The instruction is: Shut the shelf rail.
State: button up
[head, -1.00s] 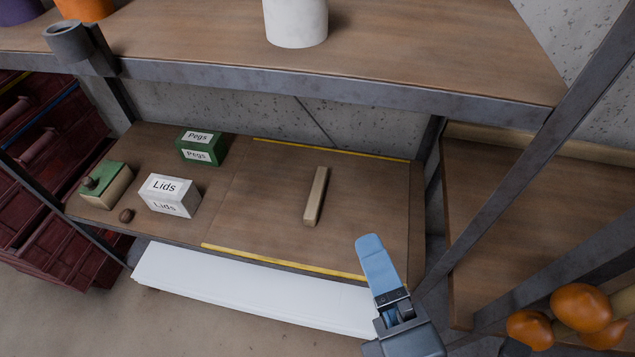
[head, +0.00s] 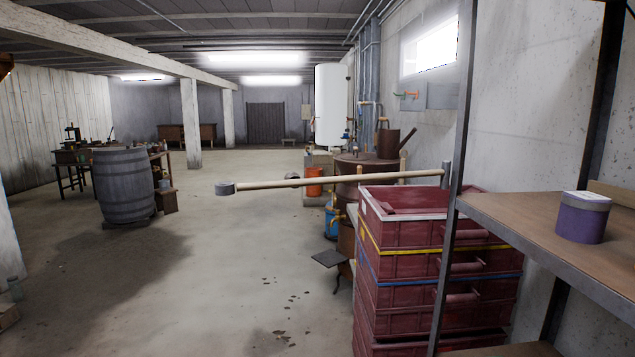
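The shelf rail (head: 330,181) is a pale wooden rod in the head view. It sticks out to the left from a grey bracket (head: 446,174) near the shelf's upright post (head: 455,150). It is roughly level, and its free end carries a grey round cap (head: 225,188) out over the open floor. The rail stands away from the shelf (head: 520,215) rather than across its front. My gripper is not in this view.
Stacked dark red crates (head: 430,270) stand under the rail by the shelf. A purple tin (head: 583,217) sits on the shelf board. A grey barrel (head: 123,185) stands at the left. The concrete floor (head: 230,270) between is mostly clear.

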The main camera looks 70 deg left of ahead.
aim_at(292, 180)
jog(key=i+j+u, duration=0.1)
jog(key=j+u, duration=0.15)
jog(key=u, duration=0.2)
jog(key=i+j+u, duration=0.1)
jog(key=u, duration=0.35)
jog(key=i+j+u, duration=0.15)
jog(key=u, duration=0.3)
jog(key=i+j, duration=0.6)
